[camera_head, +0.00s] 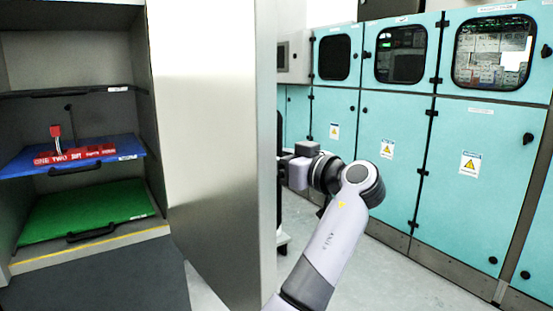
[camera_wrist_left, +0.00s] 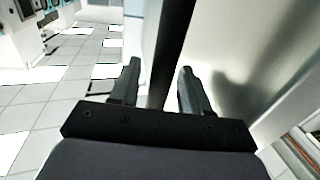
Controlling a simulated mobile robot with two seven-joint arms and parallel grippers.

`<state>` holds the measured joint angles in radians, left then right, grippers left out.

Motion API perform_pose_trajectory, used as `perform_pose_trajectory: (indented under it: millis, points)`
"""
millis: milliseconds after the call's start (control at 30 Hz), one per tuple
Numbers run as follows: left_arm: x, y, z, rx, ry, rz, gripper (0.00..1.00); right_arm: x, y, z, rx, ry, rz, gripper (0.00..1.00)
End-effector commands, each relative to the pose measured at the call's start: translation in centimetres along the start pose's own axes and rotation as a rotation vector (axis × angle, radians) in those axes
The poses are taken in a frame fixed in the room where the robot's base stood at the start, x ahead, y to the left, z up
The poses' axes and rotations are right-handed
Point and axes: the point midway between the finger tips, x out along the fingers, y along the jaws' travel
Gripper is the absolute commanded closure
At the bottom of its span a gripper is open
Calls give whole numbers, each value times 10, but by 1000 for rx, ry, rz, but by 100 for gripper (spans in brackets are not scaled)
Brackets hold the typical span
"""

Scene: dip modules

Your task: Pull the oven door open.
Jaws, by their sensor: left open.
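The oven door (camera_head: 212,130) is a tall pale metal panel standing swung out, with the oven interior (camera_head: 70,60) visible to its left. A dark vertical handle (camera_head: 279,125) shows at the far side of the door's edge. My left gripper (camera_wrist_left: 158,67) is open, with the dark handle bar (camera_wrist_left: 172,45) passing between its fingers; I cannot tell whether they touch it. The door's shiny face (camera_wrist_left: 245,70) is to the right of the fingers. In the head view my arm reaches to the door's right edge, and the fingertips are mostly hidden. My right gripper is not in view.
Inside the oven are a blue shelf (camera_head: 25,165) with a red labelled block (camera_head: 75,154) and a green shelf (camera_head: 90,210). Teal cabinets (camera_head: 395,150) line the right. Pale floor (camera_head: 385,285) is clear between them and the door.

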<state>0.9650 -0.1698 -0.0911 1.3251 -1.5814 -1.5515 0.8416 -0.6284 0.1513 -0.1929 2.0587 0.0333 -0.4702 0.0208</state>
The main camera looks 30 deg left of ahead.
Motion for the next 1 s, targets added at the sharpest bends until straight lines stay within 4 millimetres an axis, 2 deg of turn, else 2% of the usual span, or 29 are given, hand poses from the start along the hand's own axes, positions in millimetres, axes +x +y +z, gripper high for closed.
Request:
perform_pose_trajectory:
  millis: [133, 333, 500, 667, 1000]
  points:
    - [-11, 0, 0, 0, 0, 2, 53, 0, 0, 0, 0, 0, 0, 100]
    - [-45, 1, 0, 0, 0, 4, 53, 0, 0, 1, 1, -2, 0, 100]
    - [-66, 0, 0, 0, 0, 2, 53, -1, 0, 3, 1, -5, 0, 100]
    - [-72, 0, 0, 0, 0, 0, 53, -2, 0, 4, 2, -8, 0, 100]
    - [-72, 0, 0, 0, 0, 0, 53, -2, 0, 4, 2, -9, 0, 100]
